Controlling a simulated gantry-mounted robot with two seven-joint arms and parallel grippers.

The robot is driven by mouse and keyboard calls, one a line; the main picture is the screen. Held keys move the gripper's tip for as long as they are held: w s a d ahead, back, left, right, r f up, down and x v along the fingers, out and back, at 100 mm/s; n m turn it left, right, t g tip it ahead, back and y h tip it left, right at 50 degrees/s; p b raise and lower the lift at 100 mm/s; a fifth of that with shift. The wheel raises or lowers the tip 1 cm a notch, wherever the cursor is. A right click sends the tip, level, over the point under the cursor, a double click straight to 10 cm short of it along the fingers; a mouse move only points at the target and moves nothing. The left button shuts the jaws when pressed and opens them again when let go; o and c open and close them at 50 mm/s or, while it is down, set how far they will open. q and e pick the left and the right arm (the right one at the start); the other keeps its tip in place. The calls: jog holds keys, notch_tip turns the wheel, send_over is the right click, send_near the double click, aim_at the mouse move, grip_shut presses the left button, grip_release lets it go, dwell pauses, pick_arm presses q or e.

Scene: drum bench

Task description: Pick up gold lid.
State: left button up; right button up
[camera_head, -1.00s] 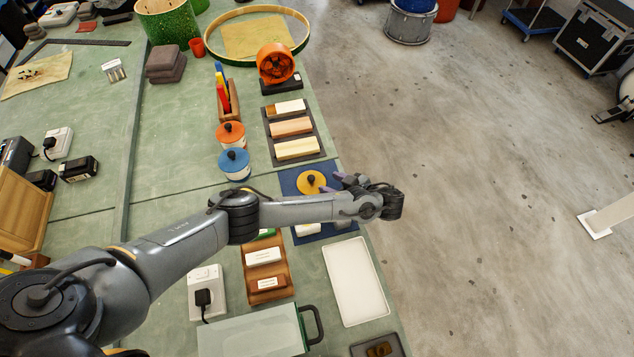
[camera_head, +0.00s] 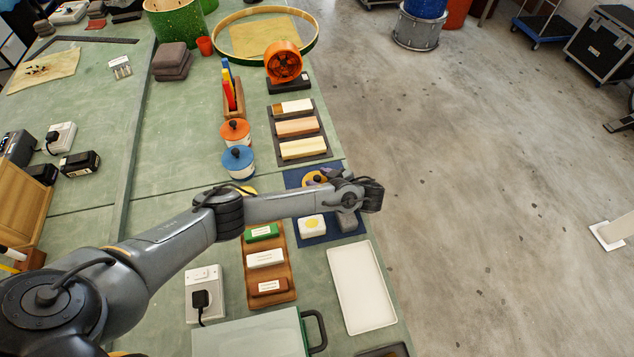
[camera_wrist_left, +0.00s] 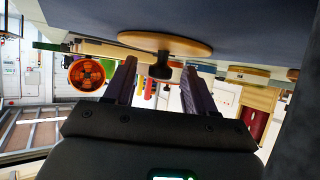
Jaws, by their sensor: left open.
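The gold lid (camera_head: 309,182) lies on a dark blue mat (camera_head: 320,239) near the bench's right edge, partly hidden by my left gripper (camera_head: 319,177). In the left wrist view, which is upside down, the gold lid (camera_wrist_left: 165,43) shows as a flat disc with a black knob (camera_wrist_left: 160,69). My left gripper (camera_wrist_left: 158,66) is open, with one finger on each side of the knob. No clear contact shows between fingers and knob. My right gripper is not in view.
Orange-lidded (camera_head: 235,131) and blue-lidded (camera_head: 238,160) jars stand left of the mat. A yellow-topped item (camera_head: 247,190) is mostly hidden behind my arm. A white sponge-like block (camera_head: 311,227) sits on the mat. A white tray (camera_head: 361,288) lies nearer, beside a wooden block holder (camera_head: 268,274).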

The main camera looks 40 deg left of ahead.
pick_arm(q)
grip_shut()
jog(key=shift+r, duration=0.1)
dwell(0.4)
